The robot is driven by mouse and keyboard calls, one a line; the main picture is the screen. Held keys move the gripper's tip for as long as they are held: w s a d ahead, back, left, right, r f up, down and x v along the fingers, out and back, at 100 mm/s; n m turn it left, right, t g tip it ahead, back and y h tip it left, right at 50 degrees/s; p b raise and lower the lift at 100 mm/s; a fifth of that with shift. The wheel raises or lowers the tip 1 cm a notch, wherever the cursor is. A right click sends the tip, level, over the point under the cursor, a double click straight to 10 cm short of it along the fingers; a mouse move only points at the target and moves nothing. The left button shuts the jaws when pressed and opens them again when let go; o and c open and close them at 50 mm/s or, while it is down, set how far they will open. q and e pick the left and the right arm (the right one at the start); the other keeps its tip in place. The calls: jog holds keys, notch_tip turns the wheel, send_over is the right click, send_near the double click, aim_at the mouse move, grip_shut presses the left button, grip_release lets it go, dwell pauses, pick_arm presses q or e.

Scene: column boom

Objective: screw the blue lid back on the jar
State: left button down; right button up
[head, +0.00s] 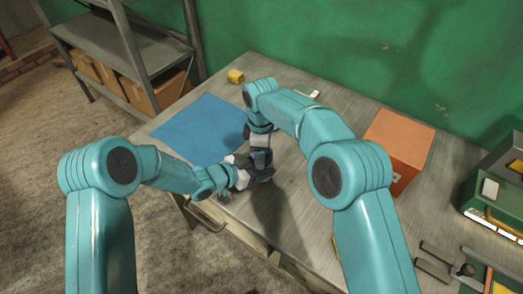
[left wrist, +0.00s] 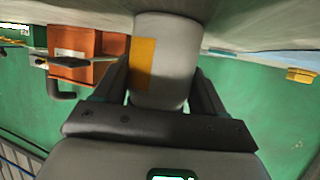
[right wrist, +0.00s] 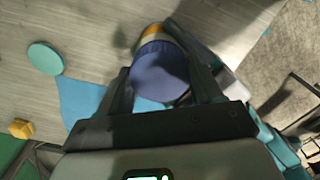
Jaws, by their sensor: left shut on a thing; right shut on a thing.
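The jar (left wrist: 175,65) is a grey cylinder with an orange label patch. My left gripper (left wrist: 160,85) is shut around it from both sides. In the right wrist view an orange band of the jar (right wrist: 152,32) shows just beyond the blue lid (right wrist: 160,72). My right gripper (right wrist: 158,80) is shut on the lid, with a finger on each side. The lid appears lined up over the jar's top; whether it touches or is threaded I cannot tell. In the head view the left gripper (head: 240,174) and right gripper (head: 259,158) meet above the table's front, largely hiding jar and lid.
A blue mat (head: 198,130) lies on the grey table. A yellow block (head: 235,76) sits at the back, an orange box (head: 398,145) at the right. The right wrist view shows a teal disc (right wrist: 45,58) on the table. A shelf (head: 115,45) stands at the left.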

jog(key=shift+m, duration=0.4)
jog(key=o, duration=1.2)
jog(key=shift+r, duration=2.25)
